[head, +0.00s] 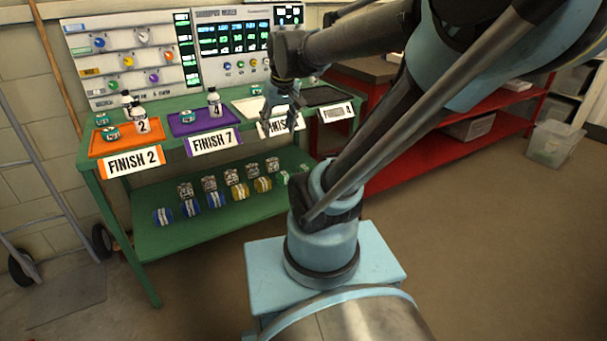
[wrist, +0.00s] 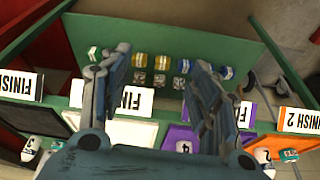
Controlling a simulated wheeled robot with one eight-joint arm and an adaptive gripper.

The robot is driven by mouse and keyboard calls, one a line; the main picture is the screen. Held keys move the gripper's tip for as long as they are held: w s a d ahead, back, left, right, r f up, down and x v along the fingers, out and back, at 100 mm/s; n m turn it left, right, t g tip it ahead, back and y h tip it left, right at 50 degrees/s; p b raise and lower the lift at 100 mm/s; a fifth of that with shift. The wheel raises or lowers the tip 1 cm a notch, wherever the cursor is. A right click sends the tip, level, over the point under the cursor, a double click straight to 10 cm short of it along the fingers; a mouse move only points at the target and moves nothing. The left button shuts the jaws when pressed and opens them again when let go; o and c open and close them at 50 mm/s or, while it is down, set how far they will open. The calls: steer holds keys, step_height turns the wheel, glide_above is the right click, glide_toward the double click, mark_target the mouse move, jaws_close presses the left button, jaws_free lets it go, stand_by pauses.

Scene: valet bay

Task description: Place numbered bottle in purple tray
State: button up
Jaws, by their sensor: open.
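The purple tray (head: 232,127), labelled FINISH 7, sits on the green bench in the head view; its edge also shows in the wrist view (wrist: 176,134). A white bottle numbered 4 (head: 214,107) stands upright in it beside a teal can (head: 187,117). A white bottle numbered 2 (head: 142,125) stands upright in the orange tray (head: 97,147).
A white tray (wrist: 133,132) and a black tray (head: 322,96) are right of the purple tray. Several cans and rolls sit on the lower green shelf (head: 160,240). A panel board (head: 215,75) stands behind the bench. A red bench (head: 440,145) is at the right.

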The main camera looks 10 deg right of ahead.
steer(key=s+d+f+m+g, duration=0.1)
steer(key=s+d+f, duration=0.4)
steer(key=s+f, duration=0.5)
steer(key=s+m, duration=0.1)
steer(key=s, duration=0.2)
steer(key=shift+f+h, duration=0.2)
steer(key=shift+h, duration=0.2)
steer(key=shift+a, duration=0.1)
